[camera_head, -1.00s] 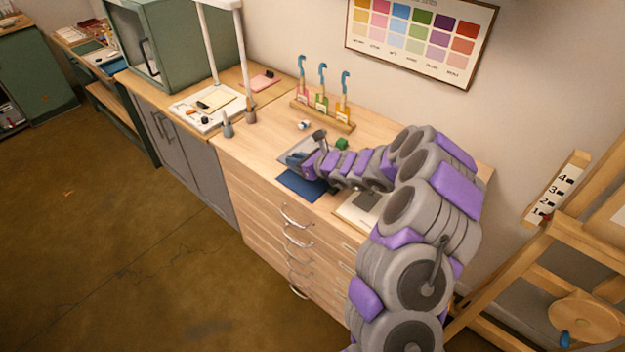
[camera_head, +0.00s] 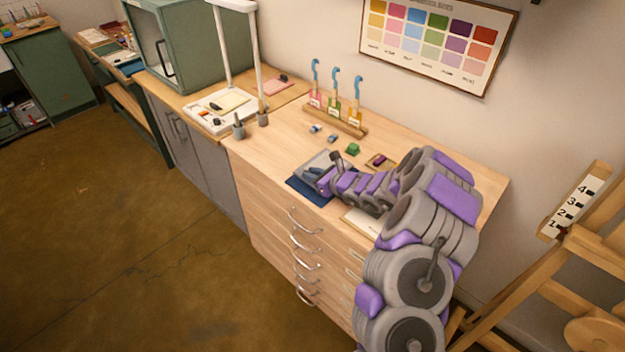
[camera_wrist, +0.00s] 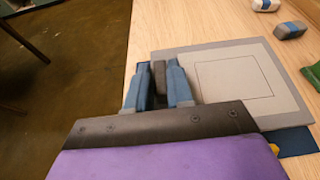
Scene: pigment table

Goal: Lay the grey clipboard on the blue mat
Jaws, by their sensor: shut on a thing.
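I cannot tell whether the clipboard touches the mat.
A green block (camera_head: 352,149) and two small blue-and-white erasers (camera_head: 332,138) lie behind the clipboard. A small tray (camera_head: 380,161) sits to its right, and a pale board (camera_head: 362,223) is partly hidden by my arm. A wooden rack (camera_head: 338,122) stands at the back.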

